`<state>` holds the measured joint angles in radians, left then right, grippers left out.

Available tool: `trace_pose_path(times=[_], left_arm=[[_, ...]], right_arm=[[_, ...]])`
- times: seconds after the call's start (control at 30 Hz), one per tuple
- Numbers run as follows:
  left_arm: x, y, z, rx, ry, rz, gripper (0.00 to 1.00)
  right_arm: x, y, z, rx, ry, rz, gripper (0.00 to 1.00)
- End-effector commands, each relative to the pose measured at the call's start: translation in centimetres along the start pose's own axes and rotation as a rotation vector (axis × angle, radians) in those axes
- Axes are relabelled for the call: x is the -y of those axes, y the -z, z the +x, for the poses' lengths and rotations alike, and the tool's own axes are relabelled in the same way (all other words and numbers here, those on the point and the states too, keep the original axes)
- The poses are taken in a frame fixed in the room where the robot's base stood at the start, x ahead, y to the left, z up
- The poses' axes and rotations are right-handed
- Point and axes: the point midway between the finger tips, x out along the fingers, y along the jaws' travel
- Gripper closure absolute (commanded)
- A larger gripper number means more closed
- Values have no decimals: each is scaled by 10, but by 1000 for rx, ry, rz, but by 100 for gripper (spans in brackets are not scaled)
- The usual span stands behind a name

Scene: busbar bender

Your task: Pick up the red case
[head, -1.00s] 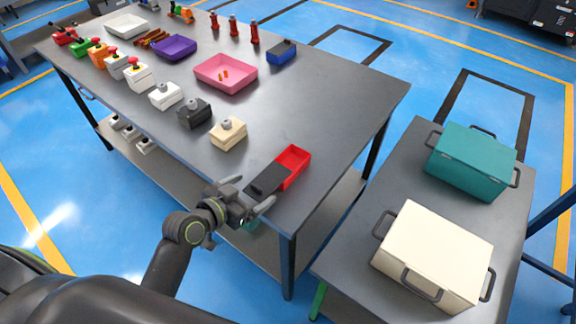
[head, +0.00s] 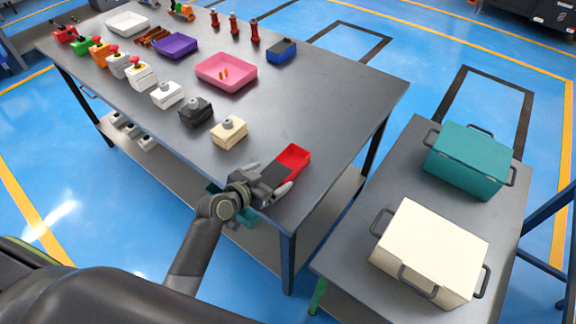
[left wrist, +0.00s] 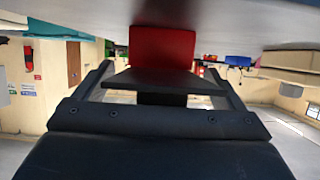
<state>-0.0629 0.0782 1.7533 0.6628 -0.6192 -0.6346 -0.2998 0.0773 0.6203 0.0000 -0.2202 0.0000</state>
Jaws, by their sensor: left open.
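The red case (head: 294,158) lies near the front right corner of the large grey table. My left gripper (head: 271,177) is open at this near end, with one finger on each side of the dark part. In the left wrist view, the red case (left wrist: 162,48) and the dark part (left wrist: 165,78) lie between the two spread fingers (left wrist: 160,72). A gap shows on both sides. The gripper hides part of the case's near end in the head view. My right gripper is not in view.
A cream box (head: 228,132) stands left of the case, and a pink tray (head: 226,72) lies farther back. A lower side table to the right (head: 387,178) holds a teal case (head: 468,160) and a cream case (head: 431,252). The tabletop behind the red case is clear.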

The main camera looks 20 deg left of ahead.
Motion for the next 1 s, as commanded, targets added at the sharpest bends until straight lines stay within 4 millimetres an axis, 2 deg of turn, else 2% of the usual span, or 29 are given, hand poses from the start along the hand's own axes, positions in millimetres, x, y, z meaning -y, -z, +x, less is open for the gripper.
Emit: trace_pose_path(times=[0.1, 0.5, 0.77, 0.87, 1.0], left_arm=[[0, 0, 0, 0, 0, 0, 9], [0, 0, 0, 1, 0, -1, 61], [0, 3, -1, -1, 0, 0, 61], [0, 12, -5, -5, -1, 2, 61], [0, 35, -14, -7, -1, 4, 61]], right_arm=[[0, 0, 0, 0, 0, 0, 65], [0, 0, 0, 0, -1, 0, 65], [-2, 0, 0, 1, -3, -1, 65], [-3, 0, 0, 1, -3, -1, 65], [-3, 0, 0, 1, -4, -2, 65]])
